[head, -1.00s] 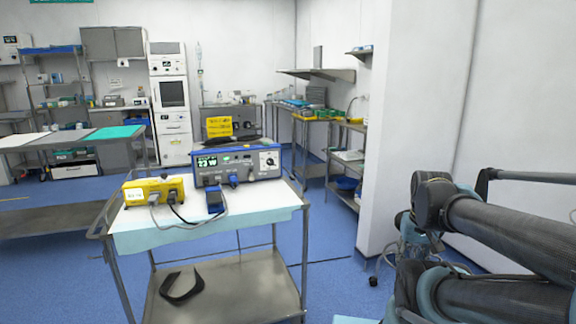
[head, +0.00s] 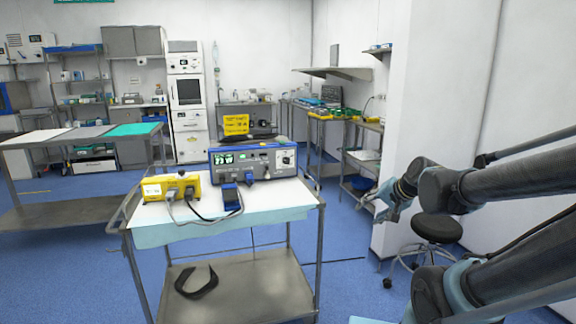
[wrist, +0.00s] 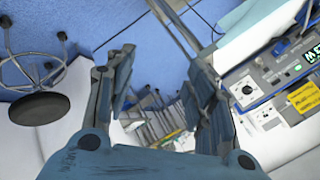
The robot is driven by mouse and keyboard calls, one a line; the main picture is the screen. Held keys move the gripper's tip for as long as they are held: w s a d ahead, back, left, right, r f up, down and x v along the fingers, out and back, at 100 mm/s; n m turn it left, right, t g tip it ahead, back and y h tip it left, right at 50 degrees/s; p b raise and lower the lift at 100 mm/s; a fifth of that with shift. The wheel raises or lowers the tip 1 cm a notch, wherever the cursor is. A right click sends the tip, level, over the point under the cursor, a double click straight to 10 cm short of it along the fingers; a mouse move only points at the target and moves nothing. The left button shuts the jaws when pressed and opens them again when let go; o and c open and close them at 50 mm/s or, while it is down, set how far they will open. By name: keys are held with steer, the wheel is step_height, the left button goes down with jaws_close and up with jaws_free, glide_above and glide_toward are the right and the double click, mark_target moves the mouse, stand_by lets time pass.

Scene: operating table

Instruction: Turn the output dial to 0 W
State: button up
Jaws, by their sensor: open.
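The blue and grey generator (head: 250,160) stands on the draped cart, with a lit green display (head: 223,159) at its front left; the digits are hard to read now. Its output dial (head: 287,160) is a round knob at the front right. The dial also shows in the wrist view (wrist: 247,89), to the right of my gripper (wrist: 163,62). In the head view my gripper (head: 378,207) is to the right of the cart, well apart from the dial. It is open with nothing between its fingers.
The cart (head: 312,196) also holds a yellow box (head: 171,187) with cables and a blue connector (head: 231,196). A dark stool (head: 437,228) stands below my arm. A white wall corner (head: 420,110) and side shelves (head: 360,160) are behind my gripper.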

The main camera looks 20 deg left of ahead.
steer(key=w+a+r+m+t+y, duration=0.3)
steer(key=w+a+r+m, duration=0.2)
steer(key=a, duration=0.5)
steer(key=w+a+r+m+t+y, duration=0.25)
steer(key=w+a+r+m, duration=0.3)
steer(key=a, duration=0.35)
steer(key=m+t+h, duration=0.2)
steer(key=m+t, duration=0.1)
steer(key=m, duration=1.1)
glide_toward(287, 161)
steer(key=x, duration=0.9)
steer(key=shift+w+a+f, duration=0.1)
steer(key=c, duration=1.1)
